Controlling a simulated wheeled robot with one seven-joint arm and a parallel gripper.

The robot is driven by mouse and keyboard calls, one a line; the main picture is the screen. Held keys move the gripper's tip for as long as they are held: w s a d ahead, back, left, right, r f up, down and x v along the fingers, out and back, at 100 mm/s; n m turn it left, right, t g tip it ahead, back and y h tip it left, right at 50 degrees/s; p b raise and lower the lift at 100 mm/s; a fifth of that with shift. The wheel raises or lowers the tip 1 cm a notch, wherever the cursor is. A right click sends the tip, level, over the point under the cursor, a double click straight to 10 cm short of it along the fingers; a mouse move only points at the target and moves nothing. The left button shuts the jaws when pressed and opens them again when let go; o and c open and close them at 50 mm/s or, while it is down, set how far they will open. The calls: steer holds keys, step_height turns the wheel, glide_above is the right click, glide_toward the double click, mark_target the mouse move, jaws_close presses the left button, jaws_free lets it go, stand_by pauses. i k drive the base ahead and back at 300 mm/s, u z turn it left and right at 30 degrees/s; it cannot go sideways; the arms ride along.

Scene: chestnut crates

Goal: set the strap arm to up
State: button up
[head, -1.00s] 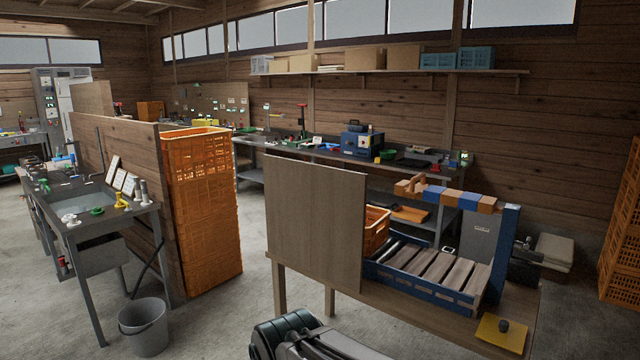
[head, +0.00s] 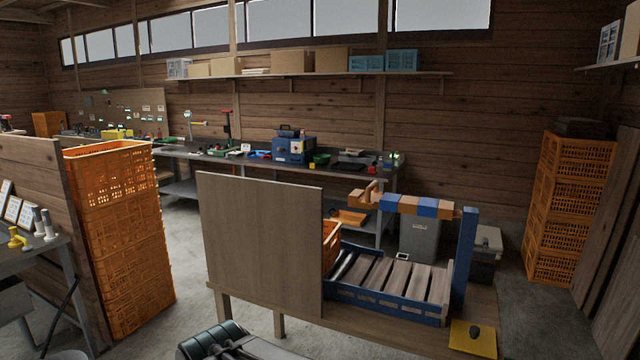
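The strap arm (head: 428,208) appears to be the bar banded in orange and blue at right of centre. It lies roughly level across the blue-framed slatted bed (head: 385,303). Its right end meets an upright blue post (head: 465,258), and its left end has a notched wooden piece (head: 366,193). My gripper is not in view. A dark green and grey part of my arm shows at the bottom edge, left of the bench, well apart from the strap arm.
A tall wooden panel (head: 260,245) screens the bench's left side and partly hides an orange crate (head: 331,240).

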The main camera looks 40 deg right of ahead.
mark_target(368, 199)
steer(key=z, duration=0.6)
steer(key=i, duration=1.35)
steer(key=z, duration=1.4)
steer(key=i, duration=0.45)
steer(key=z, duration=0.25)
